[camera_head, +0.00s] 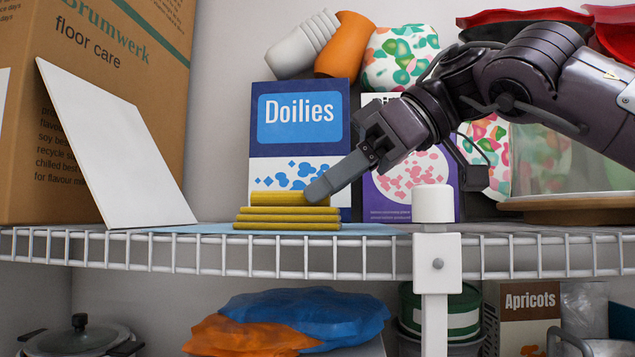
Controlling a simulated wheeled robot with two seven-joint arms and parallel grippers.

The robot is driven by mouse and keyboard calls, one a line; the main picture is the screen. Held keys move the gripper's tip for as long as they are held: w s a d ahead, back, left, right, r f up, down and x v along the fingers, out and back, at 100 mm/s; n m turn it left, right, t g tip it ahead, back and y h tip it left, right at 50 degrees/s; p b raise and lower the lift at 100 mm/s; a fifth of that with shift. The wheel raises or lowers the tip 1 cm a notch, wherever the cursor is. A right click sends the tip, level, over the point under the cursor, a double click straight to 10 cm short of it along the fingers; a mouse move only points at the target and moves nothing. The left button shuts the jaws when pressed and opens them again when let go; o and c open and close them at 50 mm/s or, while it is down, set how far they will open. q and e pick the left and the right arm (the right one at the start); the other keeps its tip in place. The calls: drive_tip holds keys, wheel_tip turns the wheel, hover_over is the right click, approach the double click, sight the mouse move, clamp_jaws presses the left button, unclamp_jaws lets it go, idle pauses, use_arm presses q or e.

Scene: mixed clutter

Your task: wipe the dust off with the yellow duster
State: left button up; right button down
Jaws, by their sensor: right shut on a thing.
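A stack of folded yellow dusters (287,218) lies on the wire shelf, in front of the blue and white Doilies box. My right gripper (318,190) reaches in from the right, its grey finger pointing down and left at the top of the stack. It is shut on the top yellow duster (275,197), which still appears to rest on or just over the others. The far finger is hidden. My left gripper is not in view. I cannot make out any dust on the surfaces.
A white panel (115,150) leans on a floor care carton (90,60) at left. The Doilies box (300,125) stands behind the dusters. A white post (434,260) rises at the shelf's front edge (300,258). A blue sheet (205,229) lies flat, left of the stack.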

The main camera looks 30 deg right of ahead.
drive_tip(key=shift+s+d, duration=0.55)
drive_tip(key=shift+d, duration=0.35)
drive_tip(key=shift+s+d, duration=0.5)
drive_tip(key=shift+d, duration=0.35)
drive_tip(key=shift+s+d, duration=0.85)
drive_tip(key=shift+d, duration=0.3)
drive_tip(key=shift+w+a, duration=0.1)
drive_tip(key=shift+w+a+f, duration=0.15)
drive_tip(key=shift+w+a, duration=0.35)
drive_tip(key=shift+a, duration=0.2)
drive_tip(key=shift+w+a, duration=0.95)
drive_tip(key=shift+a, duration=0.4)
drive_tip(key=shift+w+a, duration=0.9)
drive_tip(key=shift+a, duration=0.5)
drive_tip(key=shift+w+a, duration=0.95)
drive_tip(key=shift+a, duration=0.4)
drive_tip(key=shift+s+d, duration=0.1)
